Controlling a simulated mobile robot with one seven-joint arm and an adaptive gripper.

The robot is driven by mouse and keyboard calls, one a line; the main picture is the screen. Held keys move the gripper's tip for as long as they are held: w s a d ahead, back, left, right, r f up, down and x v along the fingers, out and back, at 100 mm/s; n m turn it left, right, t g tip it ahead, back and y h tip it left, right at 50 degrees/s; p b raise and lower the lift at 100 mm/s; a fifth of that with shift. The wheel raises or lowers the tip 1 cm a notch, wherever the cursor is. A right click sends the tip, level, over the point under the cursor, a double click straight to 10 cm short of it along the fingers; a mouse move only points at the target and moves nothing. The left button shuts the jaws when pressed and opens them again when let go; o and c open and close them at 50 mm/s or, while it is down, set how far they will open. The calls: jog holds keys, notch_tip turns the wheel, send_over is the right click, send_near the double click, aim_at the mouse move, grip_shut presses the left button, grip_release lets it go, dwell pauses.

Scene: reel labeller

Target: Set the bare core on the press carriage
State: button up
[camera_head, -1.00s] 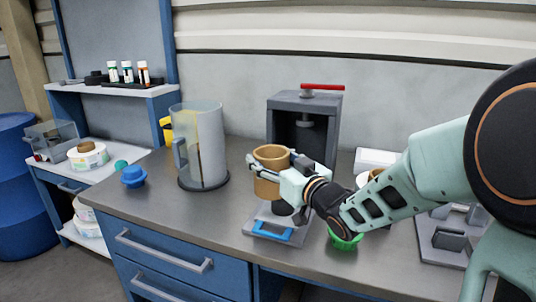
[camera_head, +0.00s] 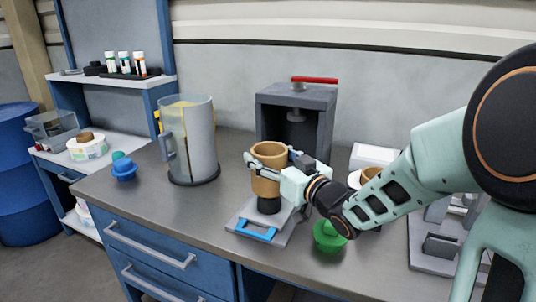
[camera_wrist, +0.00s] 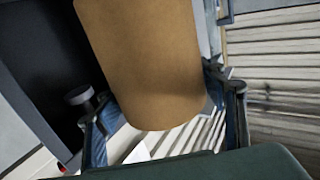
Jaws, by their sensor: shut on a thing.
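The bare core (camera_head: 266,182), a brown cardboard tube, is held upright by my gripper (camera_head: 272,164). It fills the middle of the wrist view (camera_wrist: 150,70), between the two fingers. The press carriage (camera_head: 243,220) is a grey plate with a blue handle (camera_head: 256,230) at its front and a black post (camera_head: 268,205) standing on it. The core's lower end is in line with the post, at or just above its top. I cannot tell whether they touch. The grey press (camera_head: 296,92) with a red lever (camera_head: 315,80) stands behind.
A clear-fronted cylinder (camera_head: 205,140) stands left of the press. A blue knob-like piece (camera_head: 124,172) lies farther left, and a green one (camera_head: 328,237) sits right of the carriage, close under my arm. A grey fixture (camera_head: 440,250) is at the right.

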jog(key=shift+f+b, duration=2)
jog(key=shift+f, duration=0.6)
jog(key=shift+f+b, duration=0.6)
jog(key=shift+f, duration=0.1)
jog(key=o, duration=0.9)
jog(key=shift+p+v, duration=1.15)
jog(key=shift+v, duration=4.4)
jog(key=shift+w, duration=0.1)
